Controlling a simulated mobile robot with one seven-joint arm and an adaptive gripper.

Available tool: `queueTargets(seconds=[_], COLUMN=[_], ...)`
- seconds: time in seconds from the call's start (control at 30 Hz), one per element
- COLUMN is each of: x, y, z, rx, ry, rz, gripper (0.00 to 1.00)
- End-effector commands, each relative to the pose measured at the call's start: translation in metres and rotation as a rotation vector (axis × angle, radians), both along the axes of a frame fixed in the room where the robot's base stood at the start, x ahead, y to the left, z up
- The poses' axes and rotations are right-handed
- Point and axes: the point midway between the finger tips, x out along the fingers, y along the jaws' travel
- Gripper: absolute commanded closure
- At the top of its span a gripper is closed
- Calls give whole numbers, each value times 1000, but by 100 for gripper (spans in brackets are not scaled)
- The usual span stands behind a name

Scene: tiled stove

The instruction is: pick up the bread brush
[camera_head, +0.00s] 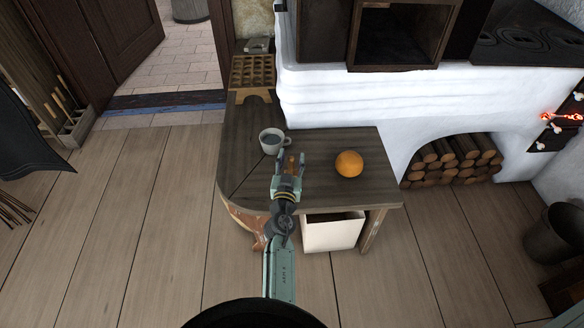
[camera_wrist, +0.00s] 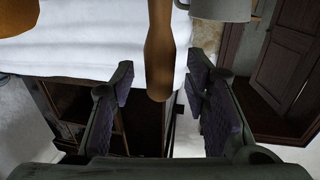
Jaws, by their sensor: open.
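The bread brush shows as a brown wooden handle (camera_wrist: 159,50) in the wrist view, reaching down from the top edge between my fingers. In the head view a small orange-brown part of the brush (camera_head: 291,164) shows between the fingers, above the dark wooden bench (camera_head: 330,187). Its bristles cannot be made out. My gripper (camera_head: 290,160) is open, with one finger on each side of the handle. In the wrist view my gripper (camera_wrist: 162,75) has a gap between each finger and the handle.
A grey mug (camera_head: 272,141) stands close to the left of my gripper; an orange (camera_head: 349,164) lies to the right. The white stove (camera_head: 340,100) rises behind the bench. A white box (camera_head: 332,233) stands under the bench. Bare bench top shows between gripper and orange.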

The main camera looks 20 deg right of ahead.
Motion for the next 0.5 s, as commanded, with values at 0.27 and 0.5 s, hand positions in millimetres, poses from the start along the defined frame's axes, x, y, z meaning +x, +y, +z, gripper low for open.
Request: queueTargets(seconds=[0.27,0.5], x=[0,0], y=[0,0], z=[0,0], rx=[0,1], ry=[0,0], rz=[0,0], gripper=[62,78])
